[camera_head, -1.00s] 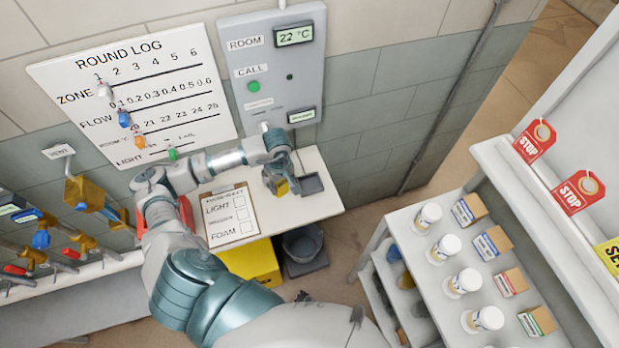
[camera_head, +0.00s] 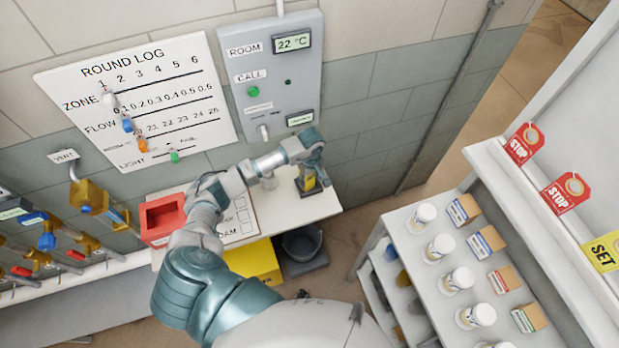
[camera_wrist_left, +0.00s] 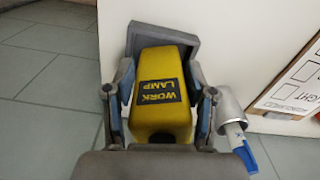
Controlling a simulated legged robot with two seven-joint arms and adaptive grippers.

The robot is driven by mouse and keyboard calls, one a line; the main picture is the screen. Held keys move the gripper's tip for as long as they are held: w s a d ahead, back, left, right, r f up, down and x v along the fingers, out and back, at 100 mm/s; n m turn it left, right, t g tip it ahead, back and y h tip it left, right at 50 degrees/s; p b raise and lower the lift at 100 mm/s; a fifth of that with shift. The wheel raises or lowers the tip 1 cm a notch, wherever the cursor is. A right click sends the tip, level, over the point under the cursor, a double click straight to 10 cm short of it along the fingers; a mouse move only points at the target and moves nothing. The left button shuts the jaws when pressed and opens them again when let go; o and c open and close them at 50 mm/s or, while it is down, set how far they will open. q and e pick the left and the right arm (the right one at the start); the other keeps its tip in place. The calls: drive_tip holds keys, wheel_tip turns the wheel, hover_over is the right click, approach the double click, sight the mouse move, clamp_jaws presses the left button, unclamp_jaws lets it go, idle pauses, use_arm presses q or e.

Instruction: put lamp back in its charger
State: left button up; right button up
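The yellow work lamp (camera_head: 309,182) stands at the dark grey charger (camera_head: 318,192) on the right end of the white wall shelf. In the left wrist view the lamp (camera_wrist_left: 160,85) shows its black WORK LAMP label, with the charger's grey rim (camera_wrist_left: 165,38) just beyond it. My left gripper (camera_head: 314,165) is above the lamp, its fingers on both sides of it; in the left wrist view the fingers (camera_wrist_left: 162,110) look closed on its sides. Whether the lamp is fully seated is hidden. My right gripper is not in view.
A clipboard (camera_head: 240,222), a small grey cup with a pen (camera_wrist_left: 235,125) and a red box (camera_head: 160,217) are on the shelf. A control panel (camera_head: 272,85) hangs on the wall above. A yellow bin (camera_head: 254,262) and dark bucket (camera_head: 302,243) stand below.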

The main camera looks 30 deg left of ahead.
sight(311, 183)
use_arm(q)
drive_tip(key=o, duration=0.4)
drive_tip(key=shift+w+d, duration=0.1)
drive_tip(key=shift+d, duration=0.05)
drive_tip(key=shift+d+r, duration=0.1)
drive_tip(key=shift+d, duration=0.05)
drive_tip(key=shift+r, duration=0.3)
wheel_tip(311, 183, up, 11)
drive_tip(key=shift+r+b, duration=0.15)
drive_tip(key=shift+b, duration=0.6)
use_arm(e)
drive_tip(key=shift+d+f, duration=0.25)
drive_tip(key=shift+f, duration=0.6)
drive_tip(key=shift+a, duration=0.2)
